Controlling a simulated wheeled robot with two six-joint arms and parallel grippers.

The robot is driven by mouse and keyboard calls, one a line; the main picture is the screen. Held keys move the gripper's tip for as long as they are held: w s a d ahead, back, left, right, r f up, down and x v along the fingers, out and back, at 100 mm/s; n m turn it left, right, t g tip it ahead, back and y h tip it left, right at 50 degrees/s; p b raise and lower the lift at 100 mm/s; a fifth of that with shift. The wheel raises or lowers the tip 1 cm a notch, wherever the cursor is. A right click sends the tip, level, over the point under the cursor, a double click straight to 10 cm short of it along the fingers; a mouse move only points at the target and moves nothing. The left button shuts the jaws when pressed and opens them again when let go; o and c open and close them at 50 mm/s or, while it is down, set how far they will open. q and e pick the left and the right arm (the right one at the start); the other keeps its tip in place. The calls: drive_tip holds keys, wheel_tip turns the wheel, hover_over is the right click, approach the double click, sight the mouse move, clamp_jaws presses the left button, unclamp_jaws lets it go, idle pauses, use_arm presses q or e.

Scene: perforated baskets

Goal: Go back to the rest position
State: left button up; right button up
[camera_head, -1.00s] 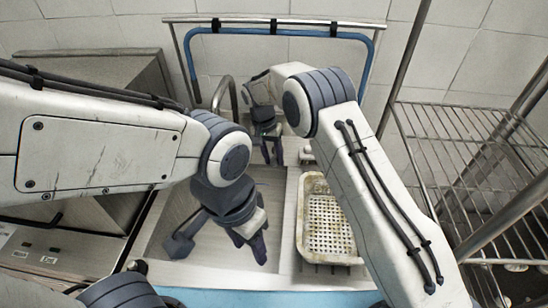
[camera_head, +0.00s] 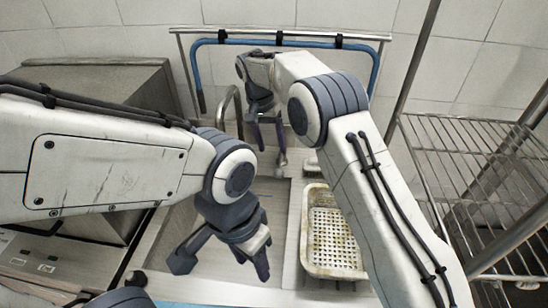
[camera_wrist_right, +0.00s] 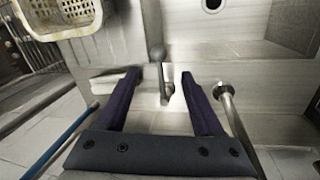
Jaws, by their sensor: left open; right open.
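My left gripper (camera_head: 222,262) is open and empty above the sink basin in the head view. My right gripper (camera_head: 268,135) is open near the faucet at the back of the counter. In the right wrist view its two dark fingers (camera_wrist_right: 162,95) stand apart with nothing held, and a grey lever with a round knob (camera_wrist_right: 158,68) shows between them, beyond the fingertips. A perforated basket (camera_head: 310,266) sits on the counter right of the sink; it also shows at the upper left of the right wrist view (camera_wrist_right: 85,27). My right forearm hides part of its right side.
A curved metal faucet (camera_head: 221,97) rises behind the sink (camera_head: 180,210). A blue rail (camera_head: 373,75) runs along the back. A wire shelf (camera_head: 470,165) stands at the right, and a steel box (camera_head: 110,80) at the back left.

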drive_tip(key=shift+a+r, duration=0.1)
drive_tip(key=shift+r, duration=0.45)
drive_tip(key=s+r+n+y, duration=0.2)
drive_tip(key=s+r+n, duration=0.4)
drive_tip(key=s, duration=0.8)
drive_tip(key=s+d+f+n, duration=0.1)
drive_tip(key=s+d, duration=0.3)
drive_tip(key=s, duration=0.7)
drive_tip(key=s+d+f+n+y, duration=0.1)
drive_tip(key=s+d+n, duration=0.2)
drive_tip(key=s, duration=0.8)
drive_tip(key=shift+s+d+n+t, duration=0.2)
drive_tip(key=shift+d+n+t, duration=0.15)
drive_tip(key=shift+d, duration=0.2)
